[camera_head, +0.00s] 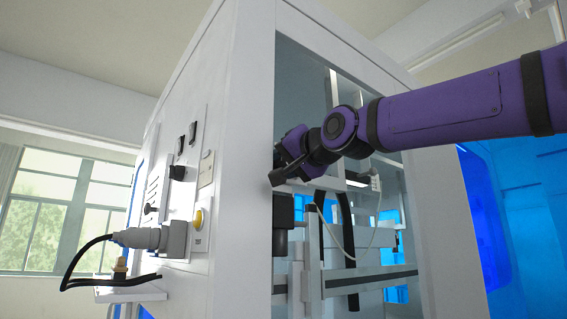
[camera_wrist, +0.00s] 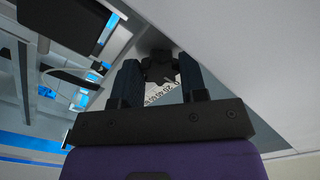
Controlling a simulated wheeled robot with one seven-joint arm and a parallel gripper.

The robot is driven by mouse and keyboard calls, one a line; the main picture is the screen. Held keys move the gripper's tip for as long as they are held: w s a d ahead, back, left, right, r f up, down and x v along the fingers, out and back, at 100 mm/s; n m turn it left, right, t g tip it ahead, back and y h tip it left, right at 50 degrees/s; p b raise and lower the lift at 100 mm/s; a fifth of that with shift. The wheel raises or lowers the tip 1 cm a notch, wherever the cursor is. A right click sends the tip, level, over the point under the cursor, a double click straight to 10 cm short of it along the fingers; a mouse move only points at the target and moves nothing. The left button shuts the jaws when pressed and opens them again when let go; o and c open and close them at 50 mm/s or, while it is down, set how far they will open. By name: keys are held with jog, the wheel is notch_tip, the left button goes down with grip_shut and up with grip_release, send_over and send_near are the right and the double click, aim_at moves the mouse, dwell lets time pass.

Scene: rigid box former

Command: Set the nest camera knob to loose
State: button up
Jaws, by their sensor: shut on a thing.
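The dark lobed nest camera knob (camera_wrist: 158,70) shows between my fingertips in the wrist view. My gripper (camera_wrist: 159,60) is shut on it, with one dark blue finger on each side. A white label (camera_wrist: 162,93) with small dark print lies beside the knob, partly covered by the fingers; I cannot read the knob's setting. In the head view my gripper (camera_head: 279,176) is at the near edge of the machine's opening, at the end of my purple arm. The knob is hidden there.
The white machine housing (camera_head: 236,150) stands close around my gripper. A black box (camera_head: 282,211) and a white cable (camera_head: 330,226) are just below it. A grey plug (camera_head: 175,239) and several switches are on the left face. Rails and posts fill the opening.

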jog(key=shift+n, duration=0.3)
jog(key=n, duration=0.3)
jog(key=shift+f+n, duration=0.1)
jog(key=shift+n, duration=0.2)
jog(key=n, duration=0.4)
jog(key=shift+d+n, duration=0.1)
jog(key=shift+n, duration=0.2)
jog(key=n, duration=0.4)
jog(key=shift+w+n, duration=0.1)
jog(key=shift+n, duration=2.4)
jog(key=o, duration=0.6)
jog(key=shift+d, duration=0.1)
jog(key=shift+o, duration=0.2)
jog(key=v, duration=1)
jog(key=shift+s+d, duration=0.25)
jog(key=shift+s, duration=0.05)
